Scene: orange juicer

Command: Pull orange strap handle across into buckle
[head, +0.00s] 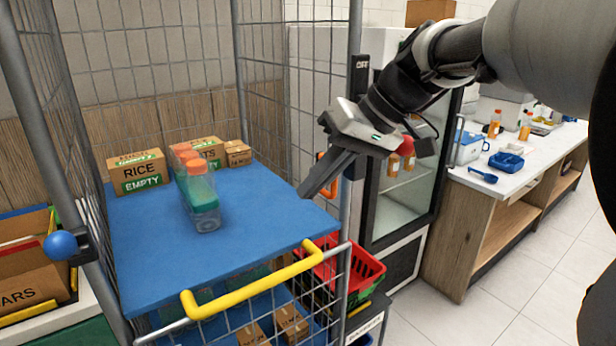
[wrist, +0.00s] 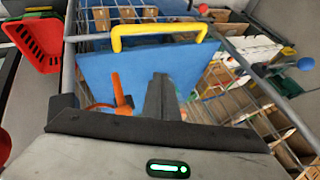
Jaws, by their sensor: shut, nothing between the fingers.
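The orange strap handle (head: 328,182) hangs by the right post of the cage trolley, partly hidden behind my gripper (head: 304,192). In the wrist view the orange handle (wrist: 122,98) stands just left of my gripper's fingers (wrist: 160,82), with a thin orange strap curving left from it. My fingers are shut together and empty, apart from the handle. A black fitting with a blue ball (head: 62,245) sits on the trolley's left front post; it shows at the right of the wrist view (wrist: 303,63). I cannot tell whether it is the buckle.
A yellow bar (head: 250,285) crosses the trolley front. A red basket (head: 362,268) and a glass-door fridge (head: 400,195) stand to the right.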

